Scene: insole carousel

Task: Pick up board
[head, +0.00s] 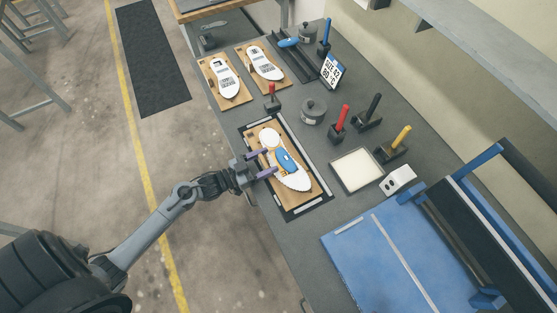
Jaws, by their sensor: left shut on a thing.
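A wooden board (305,196) with a white insole (295,181) on it lies on a dark mat (325,201) in the middle of the bench. A small blue piece (286,160) sits on the insole. My left gripper (272,163) reaches in from the left, its purple fingers at the left side of the board. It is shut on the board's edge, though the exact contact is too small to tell. Two more wooden boards with white insoles, the left one (238,97) and the right one (251,60), lie farther back. My right gripper is not in view.
A grey pot (313,110), red-handled (341,119), black-handled (371,108) and yellow-handled (400,139) tools, and a white tray (375,163) stand to the right. A blue press (362,256) takes up the lower right. A size sign (332,70) stands behind.

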